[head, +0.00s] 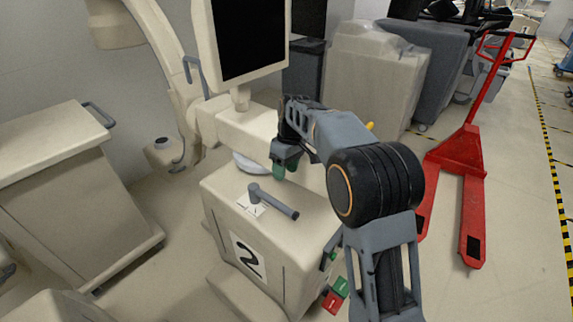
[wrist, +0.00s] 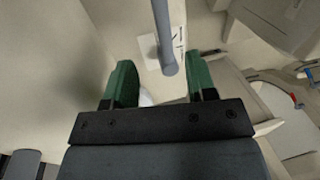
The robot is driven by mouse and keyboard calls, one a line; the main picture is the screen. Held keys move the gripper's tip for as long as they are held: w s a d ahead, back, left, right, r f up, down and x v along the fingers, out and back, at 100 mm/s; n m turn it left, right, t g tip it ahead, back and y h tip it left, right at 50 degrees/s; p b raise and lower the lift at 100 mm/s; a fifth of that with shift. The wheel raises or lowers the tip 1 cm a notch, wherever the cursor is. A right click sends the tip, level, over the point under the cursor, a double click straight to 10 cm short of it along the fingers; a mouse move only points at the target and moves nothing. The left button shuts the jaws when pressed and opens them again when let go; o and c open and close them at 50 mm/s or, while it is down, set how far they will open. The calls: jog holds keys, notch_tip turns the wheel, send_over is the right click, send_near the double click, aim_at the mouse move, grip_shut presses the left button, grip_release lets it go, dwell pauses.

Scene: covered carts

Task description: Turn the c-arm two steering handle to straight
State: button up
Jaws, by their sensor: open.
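The c-arm two (head: 262,262) is a cream cart with a "2" label on its front. Its steering handle (head: 278,205) is a grey lever on a round pivot on the cart's top, pointing to the lower right in the head view. A white marked plate (head: 250,206) lies under the pivot. My gripper (head: 285,168) is above and behind the handle, with green fingertips. In the wrist view my gripper (wrist: 158,85) is open and empty, and the handle (wrist: 163,40) shows ahead of and between the fingers, apart from them.
A monitor (head: 248,40) stands behind the cart's top. Another cream cart (head: 70,180) stands at the left. Covered equipment (head: 375,80) and a red pallet jack (head: 462,155) stand at the right. Red and green tags (head: 337,295) hang at the cart's right side. Open floor lies at the far right.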

jog(key=shift+w+d+r, duration=0.1)
jog(key=shift+r, duration=0.65)
jog(key=s+d+r+m+t, duration=0.3)
jog(key=s+d+m, duration=0.3)
jog(key=s, duration=0.6)
jog(key=s+d+f+m+t, duration=0.1)
jog(key=s+d+f, duration=0.1)
jog(key=s, duration=0.3)
jog(key=s+d+f+m+t+h, duration=0.1)
jog(key=s+d+f+m, duration=0.1)
jog(key=s, duration=0.4)
jog(key=shift+d+f+h, duration=0.3)
jog(key=shift+d, duration=0.15)
